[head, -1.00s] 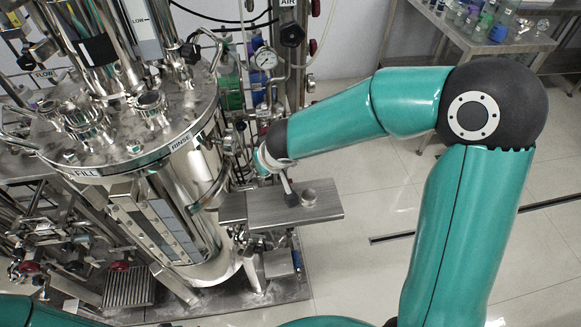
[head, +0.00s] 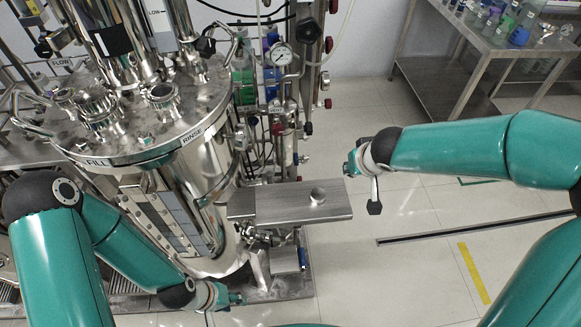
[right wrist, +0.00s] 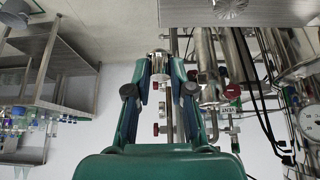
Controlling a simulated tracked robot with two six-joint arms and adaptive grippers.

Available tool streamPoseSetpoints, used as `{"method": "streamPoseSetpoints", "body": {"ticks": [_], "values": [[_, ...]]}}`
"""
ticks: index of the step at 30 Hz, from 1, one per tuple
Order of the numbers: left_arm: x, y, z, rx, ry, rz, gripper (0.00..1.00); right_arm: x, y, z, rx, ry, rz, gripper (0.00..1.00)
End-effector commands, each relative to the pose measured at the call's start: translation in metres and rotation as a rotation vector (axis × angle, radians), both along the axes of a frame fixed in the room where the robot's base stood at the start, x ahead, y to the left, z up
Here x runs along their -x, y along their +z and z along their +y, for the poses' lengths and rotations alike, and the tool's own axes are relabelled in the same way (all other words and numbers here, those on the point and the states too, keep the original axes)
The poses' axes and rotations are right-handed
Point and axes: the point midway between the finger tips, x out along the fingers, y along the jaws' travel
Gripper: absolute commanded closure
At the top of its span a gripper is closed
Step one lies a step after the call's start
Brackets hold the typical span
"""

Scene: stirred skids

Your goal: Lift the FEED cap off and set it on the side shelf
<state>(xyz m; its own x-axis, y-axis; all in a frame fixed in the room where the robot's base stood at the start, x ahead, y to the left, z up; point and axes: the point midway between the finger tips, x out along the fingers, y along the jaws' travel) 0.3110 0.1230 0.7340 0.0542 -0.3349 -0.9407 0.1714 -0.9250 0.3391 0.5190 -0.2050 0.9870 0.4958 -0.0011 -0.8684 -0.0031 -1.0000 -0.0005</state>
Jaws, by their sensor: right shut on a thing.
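The steel vessel lid (head: 135,140) carries several round ports, one of them (head: 162,95) open-topped near the RINSE label. I cannot read a FEED label. The side shelf (head: 275,203) is a flat steel plate right of the vessel. My right gripper (head: 350,166) is above and right of the shelf, clear of that piece. In the right wrist view its fingers are shut on a shiny metal piece (right wrist: 159,65). My left gripper (head: 238,298) is low, in front of the vessel; its jaw gap is unclear.
A pressure gauge (head: 281,55), pipes and hoses stand behind the shelf. A steel table (head: 480,45) with bottles is at the back right. The floor between shelf and table is free. The RINSE label (head: 193,136) is on the lid's edge.

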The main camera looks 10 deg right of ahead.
Motion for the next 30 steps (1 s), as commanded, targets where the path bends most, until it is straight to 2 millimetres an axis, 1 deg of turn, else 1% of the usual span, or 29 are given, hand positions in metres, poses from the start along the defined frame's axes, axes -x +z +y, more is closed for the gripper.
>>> {"method": "streamPoseSetpoints", "body": {"ticks": [10,14,17,20,23,27,30], "values": [[0.000,-0.002,0.000,0.000,0.000,0.000,0.60,-0.002,-0.001,0.002,0.000,0.008,-0.001,1.00],[0.000,-0.012,0.000,0.000,0.000,0.000,0.60,-0.006,-0.002,0.007,-0.002,0.037,-0.003,1.00],[0.000,-0.027,0.000,0.000,0.000,0.000,0.60,-0.011,-0.004,0.017,-0.002,0.087,-0.005,1.00],[0.000,-0.046,0.000,0.000,0.000,0.000,0.60,-0.015,-0.004,0.034,-0.005,0.167,-0.008,1.00],[0.000,-0.067,0.000,0.000,0.000,0.000,0.60,-0.016,-0.002,0.058,-0.005,0.282,-0.008,1.00],[0.000,-0.093,0.000,0.000,0.000,0.000,0.60,-0.012,0.005,0.100,-0.005,0.475,-0.007,1.00],[0.000,-0.106,0.000,0.000,0.000,0.000,0.60,-0.005,0.013,0.129,-0.004,0.610,-0.007,1.00]]}}
